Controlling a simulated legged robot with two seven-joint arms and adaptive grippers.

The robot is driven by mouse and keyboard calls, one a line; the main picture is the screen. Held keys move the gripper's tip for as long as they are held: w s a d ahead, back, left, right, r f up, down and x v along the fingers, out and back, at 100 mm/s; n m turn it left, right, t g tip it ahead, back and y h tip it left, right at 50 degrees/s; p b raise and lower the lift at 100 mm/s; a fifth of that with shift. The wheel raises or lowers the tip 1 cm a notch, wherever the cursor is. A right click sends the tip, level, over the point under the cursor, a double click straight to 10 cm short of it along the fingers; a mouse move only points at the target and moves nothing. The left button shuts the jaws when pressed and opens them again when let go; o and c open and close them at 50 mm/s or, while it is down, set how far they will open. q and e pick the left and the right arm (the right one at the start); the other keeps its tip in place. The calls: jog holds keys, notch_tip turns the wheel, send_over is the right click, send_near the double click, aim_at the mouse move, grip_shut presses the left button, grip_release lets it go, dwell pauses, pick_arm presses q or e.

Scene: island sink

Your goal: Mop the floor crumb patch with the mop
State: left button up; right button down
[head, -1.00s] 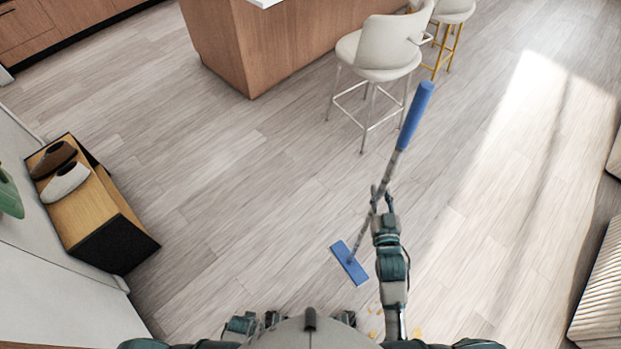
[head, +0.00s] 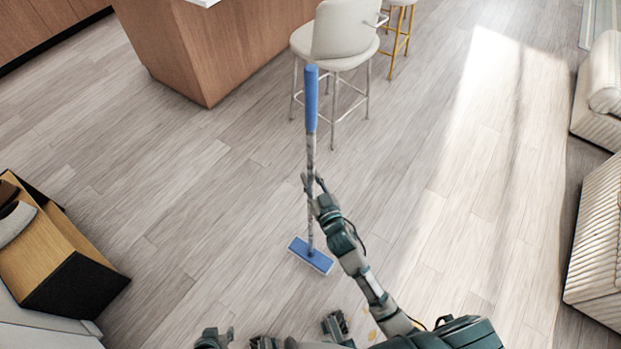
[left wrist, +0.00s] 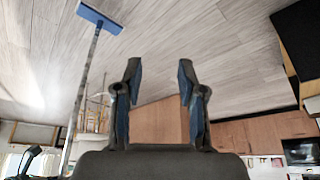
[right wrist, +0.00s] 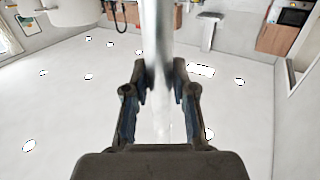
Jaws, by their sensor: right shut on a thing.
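The mop has a blue grip (head: 311,100), a grey shaft and a flat blue head (head: 311,256) on the floor. It stands nearly upright in the head view. My right gripper (head: 315,188) is shut on the shaft, which also passes between its fingers in the right wrist view (right wrist: 157,40). My left gripper (left wrist: 160,85) is open and empty, apart from the mop head, which shows at the upper left of the left wrist view (left wrist: 100,18). Yellowish crumbs (head: 372,335) lie on the floor near the bottom of the head view, partly hidden by my right arm.
A white bar stool (head: 330,45) stands at the wooden island (head: 225,55), behind the mop. A wooden bench with a black side (head: 75,285) and shoes is at left. Cream ribbed seats (head: 598,235) line the right edge. The floor between is clear.

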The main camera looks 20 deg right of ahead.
pick_arm(q)
jog(key=w+d+r+t+h+b, duration=0.1)
jog(key=w+d+r+t+b, duration=0.1)
jog(key=w+r+t, duration=0.3)
jog(key=w+d+r+t+h+b, duration=0.2)
jog(key=w+d+r+t+b, duration=0.1)
jog(key=w+t, duration=0.3)
jog(key=shift+w+d+r+t, duration=0.35)
jog(key=shift+w+r, duration=0.55)
jog(key=shift+w, duration=0.5)
